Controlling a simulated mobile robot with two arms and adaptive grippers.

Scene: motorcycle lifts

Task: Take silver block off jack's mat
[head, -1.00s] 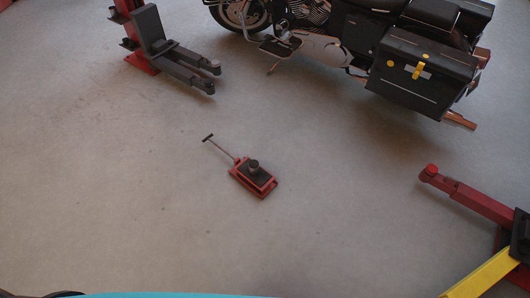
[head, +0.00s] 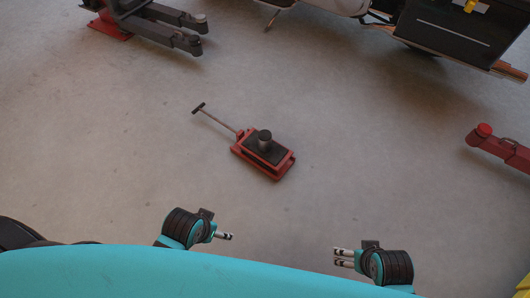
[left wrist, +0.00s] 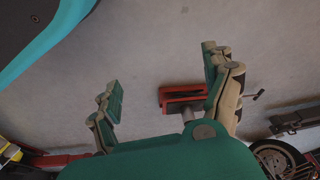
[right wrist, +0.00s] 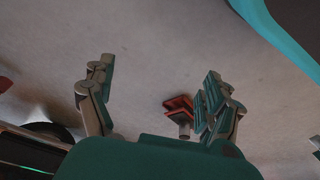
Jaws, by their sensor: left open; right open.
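A small red jack (head: 248,156) with a thin handle stands on the floor in the middle of the head view. A dark mat (head: 273,157) lies on its top. The silver block (head: 265,142), a short cylinder with a dark top, stands upright on the mat. It also shows in the right wrist view (right wrist: 184,131), beside the fingers. My left gripper (head: 231,236) is open and empty, nearer to me than the jack. My right gripper (head: 343,258) is open and empty, nearer and to the right. In the left wrist view the jack (left wrist: 180,92) is partly hidden behind a finger.
Dark lift arms (head: 172,36) stand at the top left. A parked motorcycle (head: 455,28) is at the top right. A red lift arm (head: 497,146) reaches in from the right edge. The floor around the jack is clear.

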